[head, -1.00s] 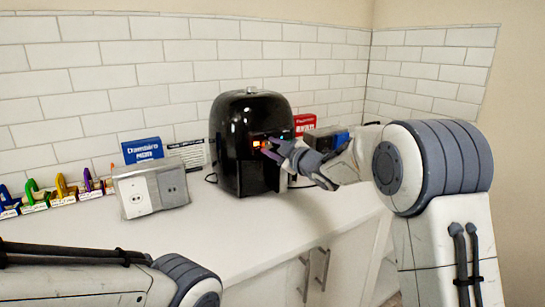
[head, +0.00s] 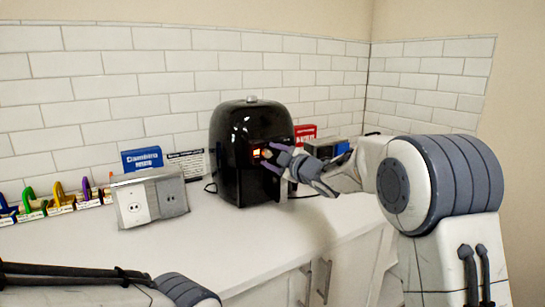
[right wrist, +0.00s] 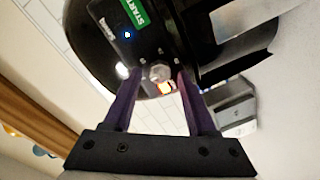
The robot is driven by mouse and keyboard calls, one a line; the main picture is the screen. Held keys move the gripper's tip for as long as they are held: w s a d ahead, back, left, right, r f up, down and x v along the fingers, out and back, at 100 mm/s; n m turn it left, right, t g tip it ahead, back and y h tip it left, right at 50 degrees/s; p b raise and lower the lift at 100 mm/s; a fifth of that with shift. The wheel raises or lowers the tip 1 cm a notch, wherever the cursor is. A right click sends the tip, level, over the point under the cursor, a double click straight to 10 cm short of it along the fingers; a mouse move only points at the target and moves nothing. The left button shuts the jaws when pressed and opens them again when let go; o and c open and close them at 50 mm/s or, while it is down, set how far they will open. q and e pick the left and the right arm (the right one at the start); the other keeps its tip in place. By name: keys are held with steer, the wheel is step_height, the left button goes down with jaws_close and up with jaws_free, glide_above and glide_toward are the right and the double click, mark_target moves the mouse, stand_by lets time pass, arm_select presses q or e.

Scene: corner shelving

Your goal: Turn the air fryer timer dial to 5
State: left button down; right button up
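The black air fryer (head: 232,150) stands upright on the white counter by the tiled wall, with a small lit orange display on its front. In the right wrist view its timer dial (right wrist: 159,72) is a small silver knob between my right gripper's purple fingertips. My right gripper (head: 268,157) is at the fryer's front. In the right wrist view its two fingers (right wrist: 160,80) are apart, with a gap showing on each side of the dial. The dial's number markings cannot be read. My left arm shows at bottom left in the head view; its gripper is out of view.
A green START label (right wrist: 134,12) is on the fryer panel. Left of the fryer are a grey-and-white socket box (head: 133,203), a blue box (head: 141,158) and coloured stands (head: 60,197). A red box (head: 305,133) is behind on the right. The front counter (head: 200,250) is clear.

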stand_by(0.3)
steer(key=b+v, duration=0.1)
steer(key=v, duration=0.9)
steer(key=shift+s, duration=0.25)
